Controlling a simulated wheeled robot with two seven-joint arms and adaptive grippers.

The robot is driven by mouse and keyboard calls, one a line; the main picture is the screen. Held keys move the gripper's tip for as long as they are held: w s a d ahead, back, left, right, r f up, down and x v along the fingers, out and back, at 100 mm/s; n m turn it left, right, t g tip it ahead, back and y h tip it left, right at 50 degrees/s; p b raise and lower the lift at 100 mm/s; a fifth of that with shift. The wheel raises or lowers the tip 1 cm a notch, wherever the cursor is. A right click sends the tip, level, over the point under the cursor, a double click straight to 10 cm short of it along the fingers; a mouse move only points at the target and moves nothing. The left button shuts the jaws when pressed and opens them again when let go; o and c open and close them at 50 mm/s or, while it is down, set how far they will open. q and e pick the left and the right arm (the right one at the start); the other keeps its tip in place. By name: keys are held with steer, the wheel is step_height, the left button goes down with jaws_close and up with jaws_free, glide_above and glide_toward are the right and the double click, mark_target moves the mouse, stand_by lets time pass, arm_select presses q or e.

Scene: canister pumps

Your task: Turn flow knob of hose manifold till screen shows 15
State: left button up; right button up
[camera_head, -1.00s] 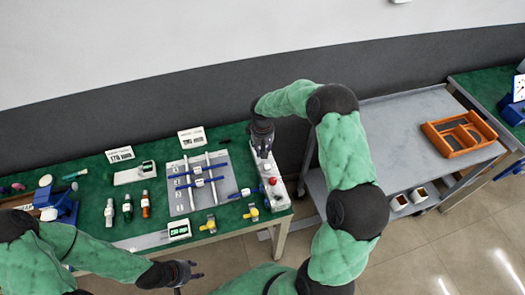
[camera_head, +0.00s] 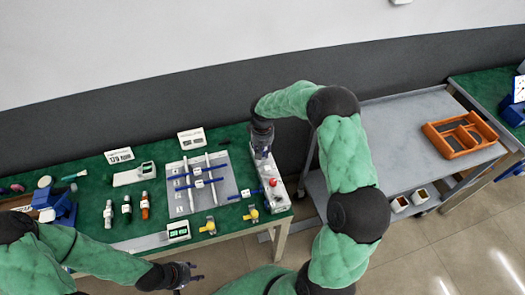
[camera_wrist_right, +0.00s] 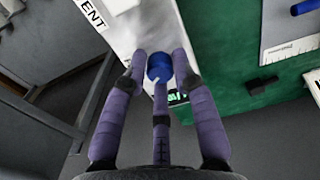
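The hose manifold (camera_head: 276,192) is a white block at the right end of the green table, with a red knob (camera_head: 273,183) on top. My right gripper (camera_head: 262,153) reaches down over its far end. In the right wrist view, a blue knob (camera_wrist_right: 159,67) sits between the fingertips of my right gripper (camera_wrist_right: 161,72), which close in around it. A small screen with green digits (camera_wrist_right: 178,98) is mostly hidden behind the fingers, and its number cannot be read. My left gripper (camera_head: 190,273) is empty, fingers apart, in front of the table.
A grey plate with blue clamps and white rods (camera_head: 184,205) lies left of the manifold. Yellow valves (camera_head: 252,213), small bottles (camera_head: 127,208) and display boxes stand nearby. A grey cart with an orange tray (camera_head: 459,135) is to the right.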

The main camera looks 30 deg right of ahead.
steer(key=shift+o, duration=1)
steer(key=shift+r, duration=0.1)
step_height(320, 180, up, 12)
